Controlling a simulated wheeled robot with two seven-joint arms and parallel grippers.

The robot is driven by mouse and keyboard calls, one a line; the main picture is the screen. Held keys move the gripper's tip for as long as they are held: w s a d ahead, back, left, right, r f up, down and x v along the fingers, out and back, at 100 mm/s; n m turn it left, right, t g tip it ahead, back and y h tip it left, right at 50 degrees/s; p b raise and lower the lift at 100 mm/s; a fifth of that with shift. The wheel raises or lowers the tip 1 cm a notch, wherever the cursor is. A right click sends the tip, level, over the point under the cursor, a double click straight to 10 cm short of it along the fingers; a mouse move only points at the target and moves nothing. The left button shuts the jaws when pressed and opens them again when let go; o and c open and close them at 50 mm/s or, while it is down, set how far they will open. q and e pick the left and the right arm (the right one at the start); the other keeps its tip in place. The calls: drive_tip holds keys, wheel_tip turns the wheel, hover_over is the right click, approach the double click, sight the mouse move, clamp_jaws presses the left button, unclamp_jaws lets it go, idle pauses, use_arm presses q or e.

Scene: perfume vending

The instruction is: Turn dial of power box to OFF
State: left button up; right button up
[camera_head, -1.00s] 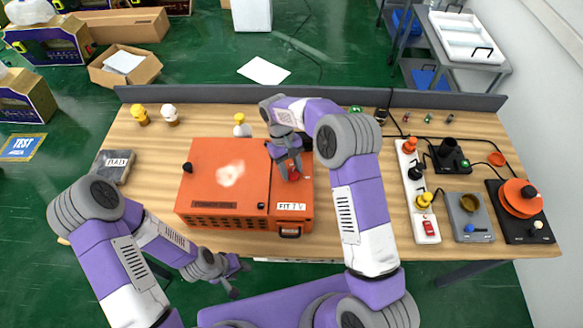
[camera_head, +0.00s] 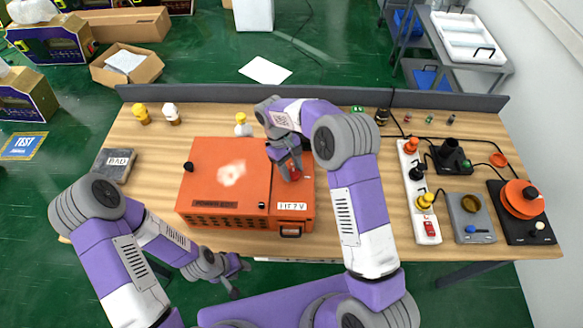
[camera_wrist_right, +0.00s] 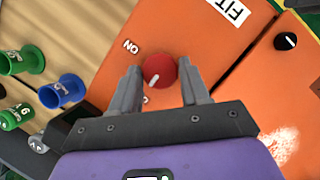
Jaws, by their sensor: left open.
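The orange power box (camera_head: 228,168) sits on the wooden table, with a round red dial (camera_wrist_right: 156,72) on its top right part. The dial also shows, partly hidden, in the head view (camera_head: 295,175). In the right wrist view the letters "ON" lie up and left of the dial, and another, mostly hidden label lies below it. The dial's white mark points down and left, toward that hidden label. My left gripper (camera_head: 243,280) is open and empty, below the table's front edge.
Yellow and white figures (camera_head: 142,114) stand on the table's left, near a grey "BAD" block (camera_head: 114,165). A white strip with coloured knobs (camera_head: 428,232) and several devices fill the right side. A black knob (camera_wrist_right: 286,41) is on the box.

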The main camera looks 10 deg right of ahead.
drive_tip(key=o, duration=0.4)
drive_tip(key=shift+c, duration=0.2)
drive_tip(key=v, duration=0.7)
drive_tip(key=shift+r, duration=0.3)
drive_tip(key=shift+w+a, duration=0.1)
